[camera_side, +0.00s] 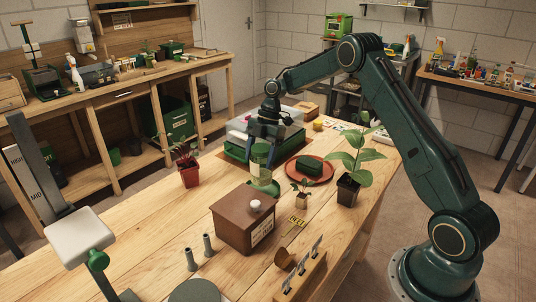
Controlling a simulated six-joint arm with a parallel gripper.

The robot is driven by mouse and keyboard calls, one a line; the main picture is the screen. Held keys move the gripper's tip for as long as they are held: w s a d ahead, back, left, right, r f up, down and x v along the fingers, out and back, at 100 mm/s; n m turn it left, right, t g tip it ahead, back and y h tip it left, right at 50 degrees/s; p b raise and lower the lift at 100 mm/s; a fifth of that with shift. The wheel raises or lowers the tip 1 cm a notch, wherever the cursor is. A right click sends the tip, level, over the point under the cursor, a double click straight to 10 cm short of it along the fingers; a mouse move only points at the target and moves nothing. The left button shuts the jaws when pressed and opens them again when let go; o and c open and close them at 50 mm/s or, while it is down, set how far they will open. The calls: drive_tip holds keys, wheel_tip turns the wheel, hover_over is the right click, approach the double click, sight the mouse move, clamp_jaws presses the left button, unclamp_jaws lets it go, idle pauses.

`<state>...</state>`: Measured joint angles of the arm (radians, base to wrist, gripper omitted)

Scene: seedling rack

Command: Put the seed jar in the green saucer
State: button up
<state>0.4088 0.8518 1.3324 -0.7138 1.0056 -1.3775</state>
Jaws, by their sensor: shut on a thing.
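The seed jar (260,158) is a small upright jar with a green top and a paler lower part. My gripper (263,153) is shut on it from above, with one finger on each side. The green saucer (269,189) lies on the wooden table directly below the jar in this view. The brown box in front hides part of the saucer's near side. I cannot tell whether the jar's base touches the saucer or is slightly above it.
A brown box (235,222) with a white knob stands close in front. A red-brown plate (327,172) with a green block is to the right, near potted plants (349,188). A green tray with a clear cover (290,140) is behind.

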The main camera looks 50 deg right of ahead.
sight(260, 166)
drive_tip(key=shift+f, duration=1.85)
drive_tip(key=shift+f, duration=0.15)
drive_tip(key=o, duration=1.6)
drive_tip(key=shift+v, duration=6.05)
